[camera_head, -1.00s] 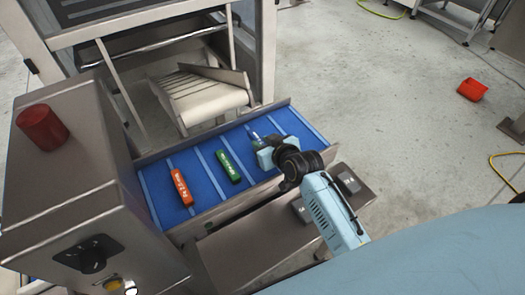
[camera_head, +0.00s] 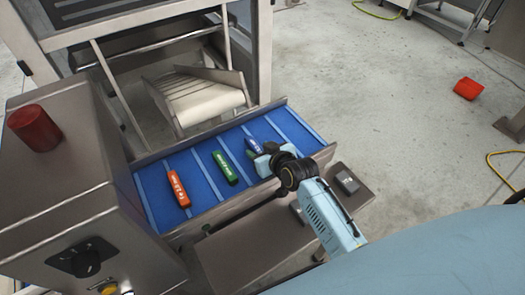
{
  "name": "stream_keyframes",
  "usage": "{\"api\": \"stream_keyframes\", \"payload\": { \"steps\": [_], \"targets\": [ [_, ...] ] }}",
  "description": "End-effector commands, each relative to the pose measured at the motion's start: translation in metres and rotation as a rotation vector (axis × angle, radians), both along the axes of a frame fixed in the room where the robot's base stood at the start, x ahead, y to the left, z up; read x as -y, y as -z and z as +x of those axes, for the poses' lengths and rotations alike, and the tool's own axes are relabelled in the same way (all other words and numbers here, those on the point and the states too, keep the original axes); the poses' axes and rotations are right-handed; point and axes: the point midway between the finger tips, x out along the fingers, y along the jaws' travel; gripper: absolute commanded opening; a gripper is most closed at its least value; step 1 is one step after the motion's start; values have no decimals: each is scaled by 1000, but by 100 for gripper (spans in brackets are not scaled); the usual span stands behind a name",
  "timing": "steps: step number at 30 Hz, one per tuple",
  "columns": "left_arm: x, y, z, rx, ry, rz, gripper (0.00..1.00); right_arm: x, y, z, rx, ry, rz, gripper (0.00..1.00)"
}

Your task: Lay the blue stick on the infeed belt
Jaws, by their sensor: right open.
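The blue stick (camera_head: 253,145) lies on the blue infeed belt (camera_head: 278,128), in line with a green stick (camera_head: 225,167) and an orange-red stick (camera_head: 178,189) to its left. My right gripper (camera_head: 263,158) is open at the near end of the blue stick, low over the belt. Its fingers and wrist hide that end, so I cannot tell whether they touch the stick. My left gripper is not in view.
A steel housing with a red cap (camera_head: 34,128) and a black knob stands at the left. A pale chute (camera_head: 203,98) lies beyond the belt. A steel ledge (camera_head: 245,245) with a small grey block (camera_head: 346,179) is on the near side. A red bin (camera_head: 468,88) sits on the floor.

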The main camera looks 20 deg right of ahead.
Motion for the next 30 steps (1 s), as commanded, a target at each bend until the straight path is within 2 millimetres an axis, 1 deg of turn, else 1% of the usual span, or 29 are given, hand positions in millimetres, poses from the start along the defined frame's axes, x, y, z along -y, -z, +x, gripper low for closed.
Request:
{"api": "stream_keyframes", "payload": {
  "steps": [2, 5, 10, 15, 19, 24, 30],
  "targets": [
    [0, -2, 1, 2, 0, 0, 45, 0, -4, -1, 1, 0, 0, 45],
    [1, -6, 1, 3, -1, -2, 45, 2, -8, -11, -1, 1, -1, 45],
    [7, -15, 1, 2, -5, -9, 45, 6, -25, -39, -1, -1, -2, 45],
    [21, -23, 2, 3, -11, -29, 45, 10, -42, -71, -1, -1, -2, 45],
    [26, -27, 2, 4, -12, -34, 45, 13, -52, -90, -1, 0, -1, 45],
    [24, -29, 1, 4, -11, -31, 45, 15, -59, -102, 0, 0, 0, 45],
    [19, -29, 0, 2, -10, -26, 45, 15, -60, -105, 0, 0, 0, 45]
  ]
}}
